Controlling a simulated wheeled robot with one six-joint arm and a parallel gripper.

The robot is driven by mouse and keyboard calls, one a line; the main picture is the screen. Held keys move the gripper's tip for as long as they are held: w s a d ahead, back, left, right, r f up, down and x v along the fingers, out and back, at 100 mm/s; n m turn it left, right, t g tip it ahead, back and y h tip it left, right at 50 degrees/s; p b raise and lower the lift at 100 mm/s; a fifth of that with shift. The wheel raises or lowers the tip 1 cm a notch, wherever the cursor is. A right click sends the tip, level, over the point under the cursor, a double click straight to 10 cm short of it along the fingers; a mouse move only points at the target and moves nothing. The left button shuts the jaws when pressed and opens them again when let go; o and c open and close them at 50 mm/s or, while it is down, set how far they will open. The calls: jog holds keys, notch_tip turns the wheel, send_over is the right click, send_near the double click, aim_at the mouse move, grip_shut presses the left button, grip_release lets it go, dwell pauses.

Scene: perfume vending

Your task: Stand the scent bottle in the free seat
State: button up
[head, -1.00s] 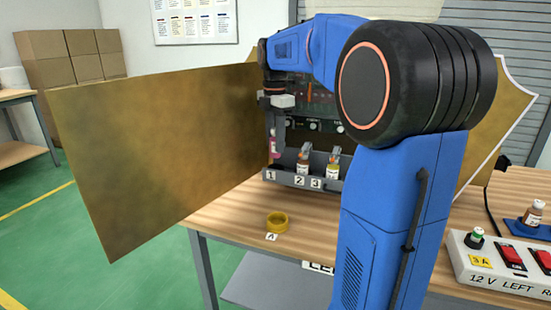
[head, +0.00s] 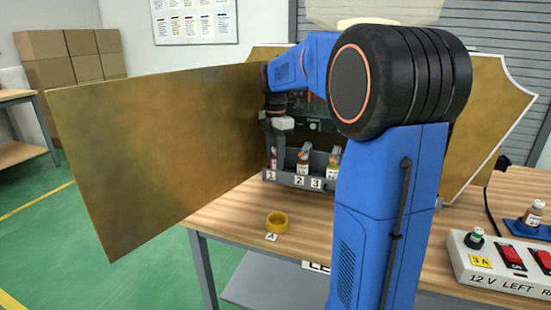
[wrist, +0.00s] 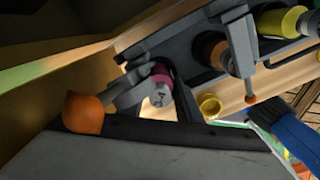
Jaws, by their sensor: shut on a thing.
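My gripper (head: 274,143) reaches into the open machine at the left end of the rack, and it is shut on the scent bottle (head: 273,161), which is pink with a pale label. The bottle stands about upright at place 1, its lower part hidden by the rack's front wall. I cannot tell whether it touches the seat floor. The grey rack (head: 290,179) has other bottles at place 2 (head: 303,162) and place 3 (head: 333,163).
A large brown panel (head: 160,155) stands close on the left of my gripper. An empty yellow ring (head: 277,222) sits at mark A on the wooden table. A switch box (head: 500,278) and a bottle on a blue base (head: 533,217) are at right. The table front is mostly clear.

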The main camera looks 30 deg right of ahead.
jog(key=shift+f, duration=0.1)
jog(key=o, duration=1.1)
jog(key=shift+r, duration=3.9)
jog(key=shift+s, duration=0.1)
